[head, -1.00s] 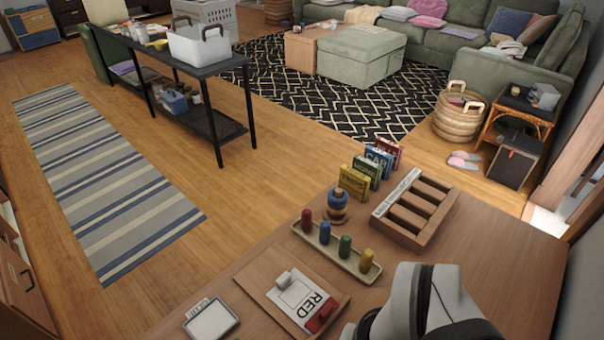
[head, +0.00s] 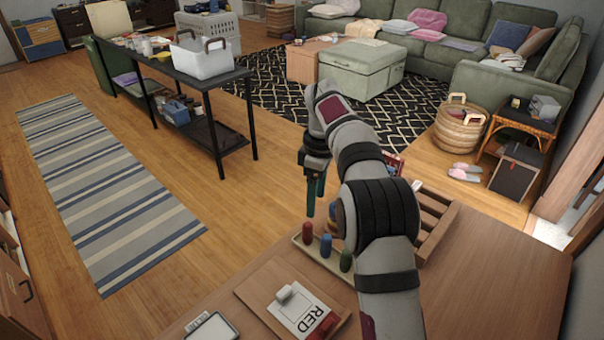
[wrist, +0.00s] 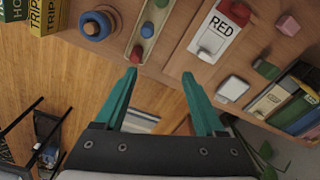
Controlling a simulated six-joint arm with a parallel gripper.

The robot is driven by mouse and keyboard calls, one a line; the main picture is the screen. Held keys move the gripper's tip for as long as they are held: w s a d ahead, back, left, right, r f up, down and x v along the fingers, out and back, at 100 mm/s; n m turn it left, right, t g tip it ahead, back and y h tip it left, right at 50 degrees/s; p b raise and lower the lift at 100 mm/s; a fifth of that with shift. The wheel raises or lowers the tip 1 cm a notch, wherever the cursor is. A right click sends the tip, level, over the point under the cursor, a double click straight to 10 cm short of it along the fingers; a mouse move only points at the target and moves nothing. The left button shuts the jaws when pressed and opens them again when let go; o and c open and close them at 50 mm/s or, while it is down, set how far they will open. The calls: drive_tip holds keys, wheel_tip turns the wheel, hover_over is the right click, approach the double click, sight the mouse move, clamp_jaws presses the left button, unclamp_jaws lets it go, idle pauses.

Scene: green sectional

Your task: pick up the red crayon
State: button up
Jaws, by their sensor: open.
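The red crayon (head: 307,232) is a short, thick, rounded peg standing upright at the left end of a narrow beige tray (head: 335,268) on the wooden table. A blue crayon (head: 326,246) and a green crayon (head: 345,260) stand beside it in a row. In the wrist view the red crayon (wrist: 136,54) shows just beyond the tip of the left finger. My gripper (head: 315,202) is above the tray's left end, its teal fingers pointing down. In the wrist view my gripper (wrist: 159,75) is open, with nothing between its fingers.
A board with a RED card (head: 300,310) lies in front of the tray. A ringed stacking toy (wrist: 96,24) stands close behind it. A slotted wooden rack (head: 440,215) and small boxes are partly hidden by my arm. The table's right side is clear.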

sight(308, 223)
drive_tip(key=w+f+n, duration=0.2)
drive_tip(key=f, duration=0.1)
drive_tip(key=w+f+n, duration=0.2)
drive_tip(key=f, duration=0.1)
drive_tip(key=w+a+f+n, duration=0.1)
drive_tip(key=f+n, duration=0.1)
drive_tip(key=f, duration=0.1)
drive_tip(key=shift+w+f, duration=0.35)
drive_tip(key=shift+w, duration=0.05)
wheel_tip(308, 223, down, 8)
drive_tip(key=shift+w+r, duration=0.1)
clamp_jaws()
